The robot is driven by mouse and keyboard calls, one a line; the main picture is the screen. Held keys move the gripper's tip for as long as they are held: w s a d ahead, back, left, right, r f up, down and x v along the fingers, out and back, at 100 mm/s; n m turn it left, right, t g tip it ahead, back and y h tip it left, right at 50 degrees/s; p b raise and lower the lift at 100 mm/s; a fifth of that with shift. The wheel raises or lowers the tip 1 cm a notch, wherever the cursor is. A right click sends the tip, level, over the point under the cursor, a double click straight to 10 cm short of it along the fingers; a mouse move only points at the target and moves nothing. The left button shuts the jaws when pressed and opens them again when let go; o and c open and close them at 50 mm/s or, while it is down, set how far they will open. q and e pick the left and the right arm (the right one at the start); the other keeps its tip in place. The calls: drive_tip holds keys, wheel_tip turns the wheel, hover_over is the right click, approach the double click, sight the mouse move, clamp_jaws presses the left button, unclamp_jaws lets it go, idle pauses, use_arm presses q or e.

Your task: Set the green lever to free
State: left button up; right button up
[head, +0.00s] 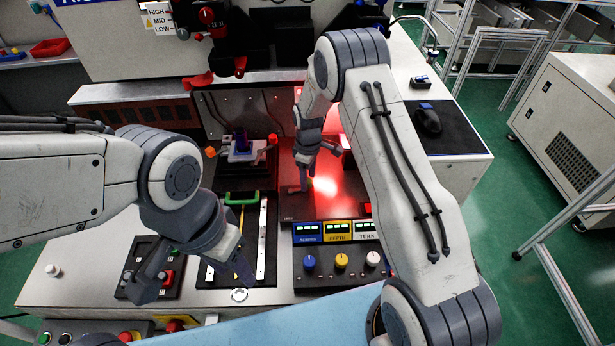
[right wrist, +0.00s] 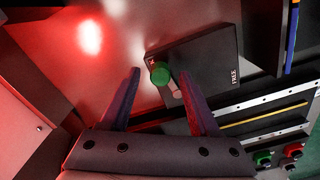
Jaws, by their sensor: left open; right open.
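The green lever (right wrist: 160,73) shows in the right wrist view as a round green knob on a pale shaft. It stands on a black plate (right wrist: 208,62) marked FREE at its right end. The knob leans toward the left end, away from FREE, beside a mostly hidden label. My right gripper (right wrist: 158,88) is open, with the knob between its fingertips in the picture, closer to the right finger. Contact cannot be told. In the head view my right gripper (head: 305,178) hides the lever. My left gripper (head: 198,277) is open and empty at the front left.
A green handle (head: 242,198) crosses a dark panel left of my right gripper. Blue, yellow and white knobs (head: 341,261) stand in front under lit displays. A button box (head: 150,268) lies under my left gripper. A vise-like fixture (head: 241,148) stands behind.

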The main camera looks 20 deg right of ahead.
drive_tip(key=shift+f, duration=0.25)
drive_tip(key=shift+c, duration=0.4)
clamp_jaws()
drive_tip(key=shift+a, duration=0.1)
